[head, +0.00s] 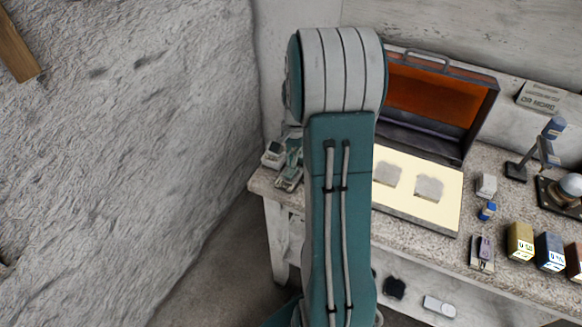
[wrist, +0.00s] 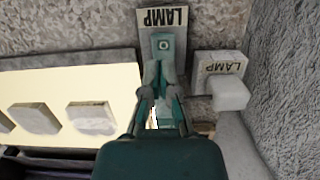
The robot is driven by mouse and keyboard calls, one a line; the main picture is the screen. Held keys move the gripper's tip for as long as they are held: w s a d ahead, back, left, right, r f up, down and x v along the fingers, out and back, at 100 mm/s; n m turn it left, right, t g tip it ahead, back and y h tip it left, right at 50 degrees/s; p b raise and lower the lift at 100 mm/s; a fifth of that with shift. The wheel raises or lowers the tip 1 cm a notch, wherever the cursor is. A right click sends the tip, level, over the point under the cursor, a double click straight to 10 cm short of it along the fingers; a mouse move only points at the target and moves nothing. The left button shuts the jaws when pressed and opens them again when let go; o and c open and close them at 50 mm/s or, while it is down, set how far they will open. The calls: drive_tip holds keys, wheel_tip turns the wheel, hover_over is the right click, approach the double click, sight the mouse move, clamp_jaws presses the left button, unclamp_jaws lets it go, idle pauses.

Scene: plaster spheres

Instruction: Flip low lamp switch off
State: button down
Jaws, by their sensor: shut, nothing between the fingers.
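In the wrist view, a grey plate marked LAMP (wrist: 146,18) carries a small teal switch (wrist: 163,44) with a round mark. To its right is a pale box marked LAMP (wrist: 221,66) with a blocky white knob. I cannot tell which one is the low switch. My gripper (wrist: 162,70) is shut and empty, its fingertips right at the near side of the teal switch; contact is unclear. In the head view, my gripper (head: 291,170) is at the bench's left end beside the pale box (head: 272,154), partly hidden by my arm.
A glowing cream light panel (head: 440,197) with grey slabs lies right of my arm, before an open orange-lined case (head: 432,95). Small coloured boxes (head: 520,242) stand on the stone bench (head: 400,232). A rough wall (head: 130,150) rises at the left.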

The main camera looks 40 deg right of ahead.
sight(291, 174)
drive_tip(key=shift+a+f, duration=0.15)
drive_tip(key=shift+f, duration=0.6)
drive_tip(key=shift+a+f, duration=0.1)
drive_tip(key=shift+f, duration=0.65)
drive_tip(key=shift+s, duration=0.1)
drive_tip(key=shift+s+a+f+h, duration=0.15)
drive_tip(key=shift+a+f+h, duration=0.15)
drive_tip(key=shift+h, duration=0.2)
drive_tip(key=shift+d, duration=0.15)
